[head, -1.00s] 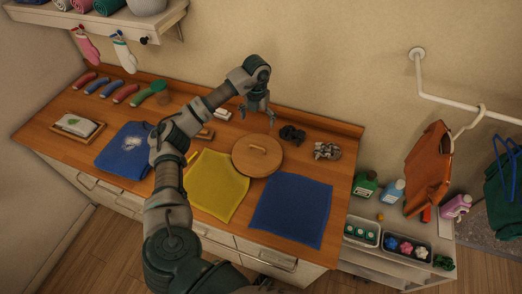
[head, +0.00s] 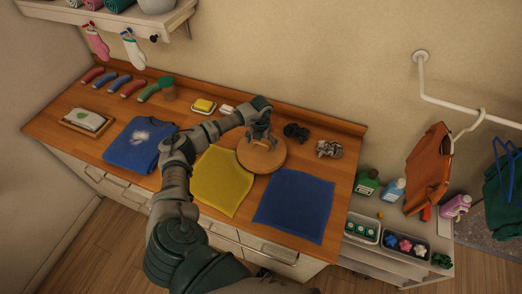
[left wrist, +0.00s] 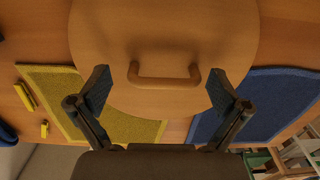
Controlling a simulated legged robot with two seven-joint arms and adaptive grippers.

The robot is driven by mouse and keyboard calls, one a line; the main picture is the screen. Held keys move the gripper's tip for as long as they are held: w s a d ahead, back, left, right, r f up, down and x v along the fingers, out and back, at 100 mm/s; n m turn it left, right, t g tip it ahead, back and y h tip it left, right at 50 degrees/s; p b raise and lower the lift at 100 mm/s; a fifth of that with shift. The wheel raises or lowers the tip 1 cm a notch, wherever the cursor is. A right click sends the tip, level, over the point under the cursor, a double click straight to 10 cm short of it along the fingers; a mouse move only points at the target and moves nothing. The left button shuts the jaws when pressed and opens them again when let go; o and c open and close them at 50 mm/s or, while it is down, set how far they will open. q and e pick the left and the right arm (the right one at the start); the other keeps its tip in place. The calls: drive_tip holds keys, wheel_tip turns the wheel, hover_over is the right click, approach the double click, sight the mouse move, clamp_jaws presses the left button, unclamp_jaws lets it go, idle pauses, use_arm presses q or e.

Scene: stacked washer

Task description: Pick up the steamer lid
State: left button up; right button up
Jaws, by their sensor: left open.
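The steamer lid (head: 262,157) is a round wooden disc lying on the counter behind the yellow and blue cloths. In the left wrist view the lid (left wrist: 160,35) fills the upper middle, with its bar handle (left wrist: 164,82) lying across the picture. My left gripper (head: 261,140) is over the lid. In the left wrist view my left gripper (left wrist: 165,88) is open, with one finger on either side of the handle. No contact with the handle shows. My right gripper is not in either view.
A yellow cloth (head: 223,180) and a blue cloth (head: 294,205) lie in front of the lid. Dark items (head: 296,132) and a grey crumpled item (head: 329,149) lie right of it. A blue shirt (head: 140,146) lies left. The back wall is close behind.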

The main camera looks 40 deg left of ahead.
use_arm(q)
drive_tip(key=shift+f, duration=0.35)
drive_tip(key=shift+d, duration=0.15)
drive_tip(key=shift+d+r, duration=0.15)
drive_tip(key=shift+d, duration=0.05)
drive_tip(key=c, duration=1.1)
drive_tip(key=shift+a, duration=0.1)
drive_tip(key=shift+c, duration=1.2)
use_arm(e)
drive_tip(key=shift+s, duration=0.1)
